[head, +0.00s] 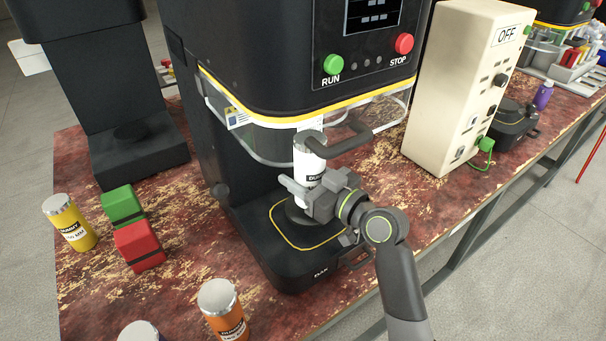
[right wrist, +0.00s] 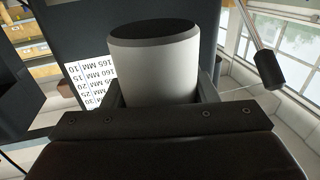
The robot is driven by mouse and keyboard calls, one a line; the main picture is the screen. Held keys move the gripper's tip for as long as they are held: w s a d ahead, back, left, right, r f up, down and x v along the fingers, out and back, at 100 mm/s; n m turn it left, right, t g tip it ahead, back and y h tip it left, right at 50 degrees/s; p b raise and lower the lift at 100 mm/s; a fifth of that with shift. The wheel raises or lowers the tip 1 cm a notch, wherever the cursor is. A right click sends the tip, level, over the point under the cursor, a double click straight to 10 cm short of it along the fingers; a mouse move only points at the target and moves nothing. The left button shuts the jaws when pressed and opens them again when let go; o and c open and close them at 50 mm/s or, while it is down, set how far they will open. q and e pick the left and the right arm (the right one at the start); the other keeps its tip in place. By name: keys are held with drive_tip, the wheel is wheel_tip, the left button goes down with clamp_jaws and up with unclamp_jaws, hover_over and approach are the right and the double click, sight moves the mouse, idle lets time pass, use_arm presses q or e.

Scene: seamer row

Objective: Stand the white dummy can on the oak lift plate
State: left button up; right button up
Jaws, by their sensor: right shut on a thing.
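The white dummy can (head: 309,162) is upright, with a silver top and a dark label, inside the front opening of the black OAK machine (head: 250,70). My right gripper (head: 310,193) is shut around its lower part. In the right wrist view the can (right wrist: 155,75) stands between the two jaws (right wrist: 162,98). The dark round lift plate (head: 292,212) lies under the can, inside a yellow outline on the machine's base. My gripper hides part of the plate and the can's lower part, so I cannot tell whether the can touches it. My left gripper is not in view.
A clear guard (head: 275,140) with a black handle (head: 340,138) hangs raised around the can's top. A cream control box (head: 455,90) marked OFF stands at right. A yellow can (head: 70,223), green block (head: 122,206), red block (head: 139,245) and orange can (head: 223,312) stand at left.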

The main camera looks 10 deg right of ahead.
drive_tip(key=shift+f+b, duration=0.6)
drive_tip(key=o, duration=1.1)
drive_tip(key=shift+f, duration=0.2)
